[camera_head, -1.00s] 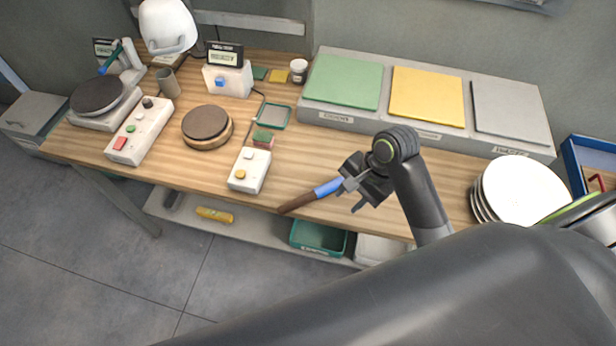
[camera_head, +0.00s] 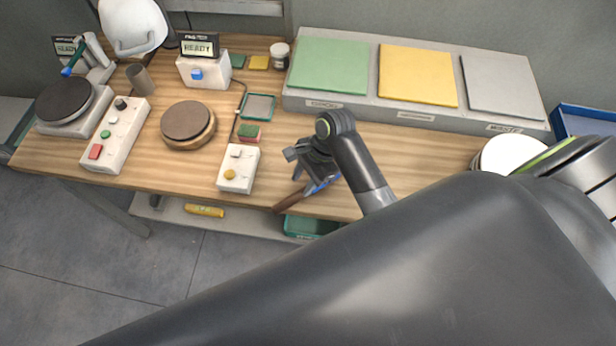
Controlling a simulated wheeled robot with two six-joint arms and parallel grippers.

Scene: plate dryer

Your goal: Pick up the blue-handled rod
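The blue-handled rod lies near the front edge of the wooden table. Its brown end (camera_head: 290,200) points to the front left and its blue part (camera_head: 324,184) is partly hidden by my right gripper. My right gripper (camera_head: 296,170) is over the table just behind and above the rod, fingers apart and pointing left. I see nothing between the fingers, and I cannot tell whether a finger touches the rod. My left gripper is not in view.
A white two-button box (camera_head: 238,170) stands left of my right gripper. A grey panel with green, yellow and grey pads (camera_head: 415,115) lies behind it. Stacked plates (camera_head: 512,153) are at the right. My own dark arm covers the lower right.

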